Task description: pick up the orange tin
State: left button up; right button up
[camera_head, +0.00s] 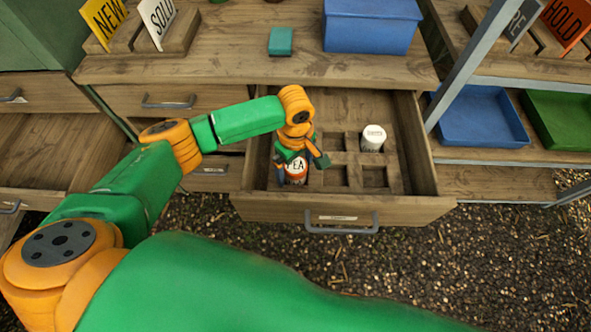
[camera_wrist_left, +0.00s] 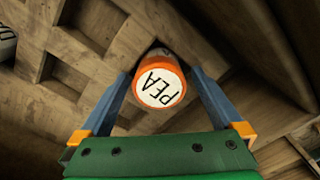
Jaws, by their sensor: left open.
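The orange tin (camera_head: 296,172) with a white "PEA" label stands in a compartment at the front left of the open drawer (camera_head: 413,207). My left gripper (camera_head: 301,165) is over it, pointing down into the drawer. In the left wrist view the tin's white lid marked "PEA" (camera_wrist_left: 160,87) lies between the two blue fingers of my open left gripper (camera_wrist_left: 160,95). One finger is on each side of the tin; I cannot tell whether either touches it. The tin's lower part is hidden by the drawer and gripper. My right gripper is not in view.
A white tin (camera_head: 373,138) stands in another drawer compartment to the right; several compartments are empty. A grey upright post (camera_head: 470,63) stands right of the drawer. A blue box (camera_head: 371,24) and a teal block (camera_head: 280,41) sit on the bench above.

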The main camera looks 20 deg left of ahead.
pick_arm(q)
jog(key=c, duration=1.5)
